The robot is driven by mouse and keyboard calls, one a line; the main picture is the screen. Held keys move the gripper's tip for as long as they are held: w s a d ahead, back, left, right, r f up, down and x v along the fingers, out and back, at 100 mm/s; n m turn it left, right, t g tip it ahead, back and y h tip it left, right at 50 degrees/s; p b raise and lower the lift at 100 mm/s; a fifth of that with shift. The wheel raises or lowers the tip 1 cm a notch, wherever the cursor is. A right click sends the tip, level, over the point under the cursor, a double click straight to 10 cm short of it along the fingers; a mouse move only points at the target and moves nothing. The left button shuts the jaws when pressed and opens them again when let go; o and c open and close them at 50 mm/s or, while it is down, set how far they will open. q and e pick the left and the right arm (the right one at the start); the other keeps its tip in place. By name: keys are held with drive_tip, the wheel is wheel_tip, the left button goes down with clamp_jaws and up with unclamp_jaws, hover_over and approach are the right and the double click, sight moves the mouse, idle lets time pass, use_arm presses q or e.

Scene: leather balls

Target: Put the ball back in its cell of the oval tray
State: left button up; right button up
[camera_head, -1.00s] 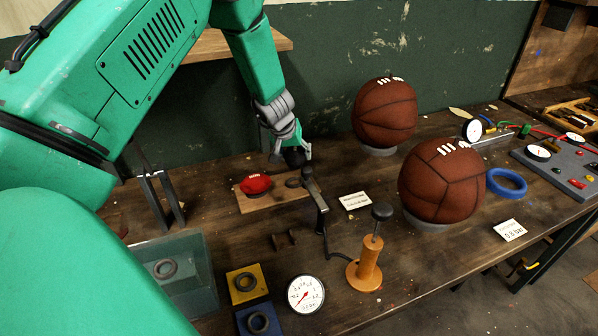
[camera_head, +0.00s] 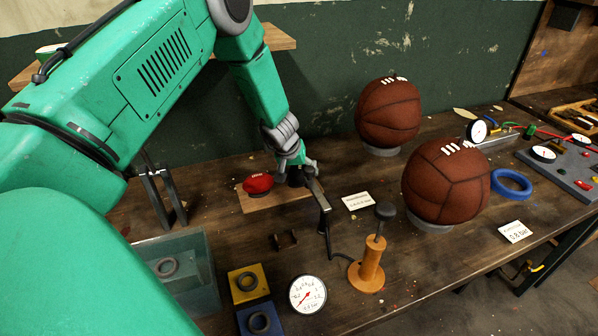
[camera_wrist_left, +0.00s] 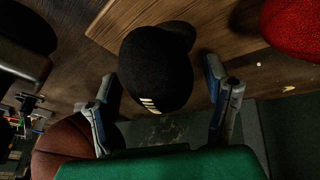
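A small black ball with white laces (camera_wrist_left: 155,70) lies between the two fingers of my left gripper (camera_wrist_left: 165,105) in the left wrist view. The fingers stand apart, with a clear gap on the right side of the ball. In the head view my left gripper (camera_head: 297,170) is low over the right end of a wooden board (camera_head: 275,201); the ball there is mostly hidden by the fingers. A red ball (camera_head: 258,184) sits on the board's left part. The board looks straight-edged; I cannot make out an oval tray or its cells. My right gripper is not in view.
An orange hand pump (camera_head: 371,268), a gauge (camera_head: 308,294) and a card (camera_head: 357,202) are nearer. Two large brown balls (camera_head: 388,112) (camera_head: 446,183) stand right. A clear box (camera_head: 205,285) is front left.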

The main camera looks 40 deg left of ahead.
use_arm(q)
drive_tip(key=shift+s+a+r, duration=0.1)
drive_tip(key=shift+s+r, duration=0.05)
drive_tip(key=shift+r, duration=0.3)
drive_tip(key=v, duration=1.1)
drive_tip(key=shift+s+a, duration=0.1)
